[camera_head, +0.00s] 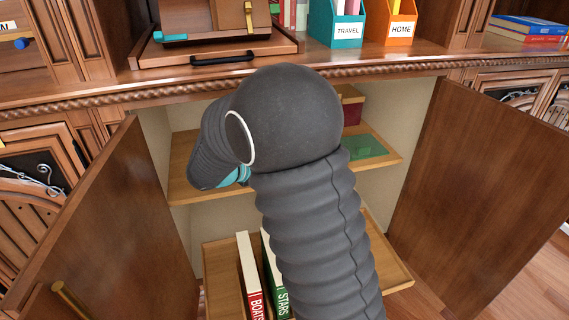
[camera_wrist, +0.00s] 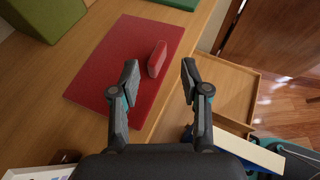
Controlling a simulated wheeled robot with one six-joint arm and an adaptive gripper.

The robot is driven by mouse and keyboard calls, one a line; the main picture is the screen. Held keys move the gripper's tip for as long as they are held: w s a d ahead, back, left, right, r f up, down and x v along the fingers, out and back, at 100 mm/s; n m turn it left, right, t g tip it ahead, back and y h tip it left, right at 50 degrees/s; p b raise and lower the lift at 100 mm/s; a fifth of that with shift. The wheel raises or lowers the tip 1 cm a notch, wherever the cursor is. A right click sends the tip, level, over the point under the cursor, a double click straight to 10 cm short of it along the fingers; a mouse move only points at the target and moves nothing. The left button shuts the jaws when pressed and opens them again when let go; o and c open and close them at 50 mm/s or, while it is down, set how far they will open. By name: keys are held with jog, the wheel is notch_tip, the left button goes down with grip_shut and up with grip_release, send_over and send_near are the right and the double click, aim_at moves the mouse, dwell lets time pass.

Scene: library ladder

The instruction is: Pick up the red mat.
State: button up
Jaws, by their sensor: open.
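The red mat (camera_wrist: 105,72) lies flat on a wooden shelf in the wrist view, near the shelf's front edge. A small raised red piece (camera_wrist: 157,59) stands on it near its right edge; I cannot tell whether it is part of the mat. My gripper (camera_wrist: 159,72) is open and empty, its fingers spread on either side of that piece in the picture. The gap in height between fingertips and mat is unclear. In the head view my arm hides the mat and most of the gripper.
The cabinet's left door (camera_head: 110,225) and right door (camera_head: 490,190) stand open on both sides. A green mat (camera_head: 367,147) lies on the same shelf (camera_head: 190,178). A green box (camera_wrist: 45,16) stands beside the red mat. Books (camera_head: 250,275) stand on the lower shelf.

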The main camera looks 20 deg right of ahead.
jog(key=x, duration=0.8)
jog(key=shift+s+b, duration=0.1)
jog(key=shift+b, duration=0.25)
jog(key=shift+r, duration=0.1)
grip_shut()
